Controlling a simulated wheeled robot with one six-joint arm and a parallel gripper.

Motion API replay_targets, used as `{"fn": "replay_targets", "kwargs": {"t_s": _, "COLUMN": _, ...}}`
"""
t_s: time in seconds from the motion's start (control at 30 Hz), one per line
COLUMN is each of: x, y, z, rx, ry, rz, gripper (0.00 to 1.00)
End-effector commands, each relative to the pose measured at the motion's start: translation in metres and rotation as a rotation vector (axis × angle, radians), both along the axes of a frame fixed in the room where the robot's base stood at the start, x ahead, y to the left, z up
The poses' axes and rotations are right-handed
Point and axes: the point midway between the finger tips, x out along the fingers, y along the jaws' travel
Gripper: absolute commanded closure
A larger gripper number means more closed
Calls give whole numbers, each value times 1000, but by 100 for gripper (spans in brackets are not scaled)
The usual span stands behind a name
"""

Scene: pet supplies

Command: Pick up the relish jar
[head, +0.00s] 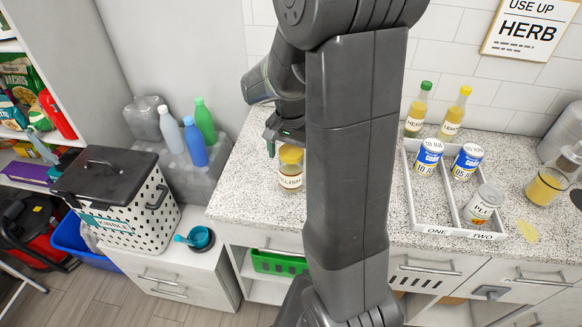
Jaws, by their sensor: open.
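The relish jar (290,169) stands upright on the speckled counter, left of my arm. It has a yellow-tan lid and a white label on which "ELISH" shows. My gripper (273,142) is just above and to the left of the jar's lid, and it is open. Part of the gripper and the far side of the jar are hidden by my arm, so I cannot tell whether the fingers touch the lid.
A white divided tray (437,231) marked ONE and TWO holds several cans right of my arm. A lidded kibble bin (120,200) and several plastic bottles (195,142) are at left. The counter left of the jar is clear.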

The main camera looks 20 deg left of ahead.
Motion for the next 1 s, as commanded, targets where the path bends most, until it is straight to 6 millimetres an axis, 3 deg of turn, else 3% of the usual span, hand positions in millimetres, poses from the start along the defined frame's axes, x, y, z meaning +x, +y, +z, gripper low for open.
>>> {"fn": "replay_targets", "kwargs": {"t_s": 0.33, "x": 0, "y": -1, "z": -9, "rx": 0, "ry": 0, "rz": 0, "gripper": 14}}
{"fn": "replay_targets", "kwargs": {"t_s": 0.63, "x": 0, "y": -1, "z": -9, "rx": 0, "ry": 0, "rz": 0, "gripper": 73}}
{"fn": "replay_targets", "kwargs": {"t_s": 0.87, "x": 0, "y": 0, "z": -8, "rx": 1, "ry": -2, "rz": 0, "gripper": 75}}
{"fn": "replay_targets", "kwargs": {"t_s": 1.0, "x": 1, "y": 0, "z": 2, "rx": 3, "ry": -3, "rz": 0, "gripper": 75}}
